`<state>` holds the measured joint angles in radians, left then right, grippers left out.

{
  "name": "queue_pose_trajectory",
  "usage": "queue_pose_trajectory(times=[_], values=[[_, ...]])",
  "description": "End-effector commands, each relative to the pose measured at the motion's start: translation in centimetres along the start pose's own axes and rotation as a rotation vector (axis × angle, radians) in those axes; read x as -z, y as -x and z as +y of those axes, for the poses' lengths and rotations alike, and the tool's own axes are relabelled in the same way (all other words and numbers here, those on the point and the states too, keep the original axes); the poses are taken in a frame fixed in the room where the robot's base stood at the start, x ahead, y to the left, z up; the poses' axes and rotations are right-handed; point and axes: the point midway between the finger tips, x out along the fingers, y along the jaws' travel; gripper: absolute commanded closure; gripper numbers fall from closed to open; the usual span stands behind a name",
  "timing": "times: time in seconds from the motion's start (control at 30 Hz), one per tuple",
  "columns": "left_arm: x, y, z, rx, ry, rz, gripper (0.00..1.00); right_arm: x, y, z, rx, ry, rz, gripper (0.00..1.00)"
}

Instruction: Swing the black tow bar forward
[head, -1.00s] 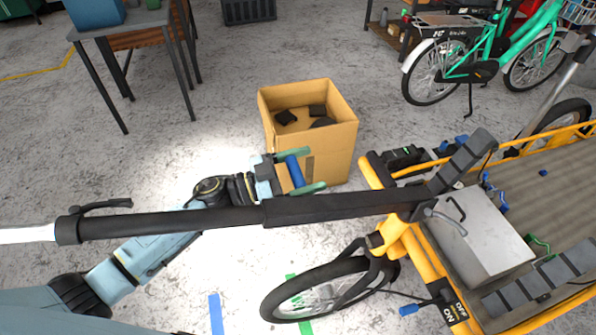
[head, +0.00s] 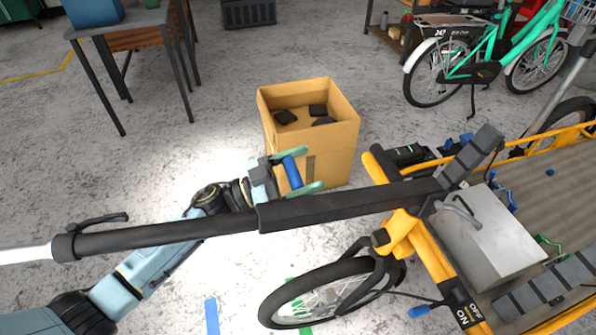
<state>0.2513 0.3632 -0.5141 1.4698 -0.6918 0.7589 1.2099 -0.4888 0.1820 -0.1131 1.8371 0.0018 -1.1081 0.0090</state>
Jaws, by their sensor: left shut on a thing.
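The black tow bar (head: 355,204) is a long bar crossing the head view from the left to the front of the yellow cargo bike (head: 423,250). Its left end has a small black lever and a pale tube. My left gripper (head: 303,172) is beside the middle of the bar, on its far side in the picture. Its green fingers stand around a short blue cylinder (head: 292,172), and it is shut on that piece. Whether this piece is joined to the bar I cannot tell. Part of my left arm is hidden under the bar. My right gripper is not in view.
An open cardboard box (head: 333,155) with dark items stands just beyond my left gripper. The bike's front wheel (head: 325,292) is below the bar. A table (head: 124,24) is at upper left and a green bicycle (head: 480,72) at upper right.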

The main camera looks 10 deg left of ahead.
Motion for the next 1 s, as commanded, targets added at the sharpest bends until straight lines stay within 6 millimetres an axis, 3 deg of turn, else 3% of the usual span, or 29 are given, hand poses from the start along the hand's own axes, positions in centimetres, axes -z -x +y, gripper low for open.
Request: queue_pose_trajectory(times=[0.03, 0.33, 0.37, 0.4, 0.77, 1.0], values=[[-0.9, 0.3, 0.2, 0.000, 0.005, -0.014, 0.59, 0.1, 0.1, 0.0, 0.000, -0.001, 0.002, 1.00], [-1.0, 0.4, 0.3, -0.001, 0.003, -0.018, 0.59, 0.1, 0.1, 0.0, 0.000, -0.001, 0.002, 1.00], [-1.0, 0.4, 0.3, -0.001, 0.004, -0.018, 0.14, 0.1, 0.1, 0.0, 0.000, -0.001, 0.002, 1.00], [-1.0, 0.4, 0.3, -0.001, 0.004, -0.017, 0.09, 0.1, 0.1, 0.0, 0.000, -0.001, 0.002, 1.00], [-0.5, 0.7, 0.1, 0.000, 0.001, -0.010, 0.09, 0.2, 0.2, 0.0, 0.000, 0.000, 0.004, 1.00], [-0.5, 4.9, 0.1, 0.001, 0.001, -0.014, 0.09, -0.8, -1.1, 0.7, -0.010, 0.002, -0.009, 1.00]])
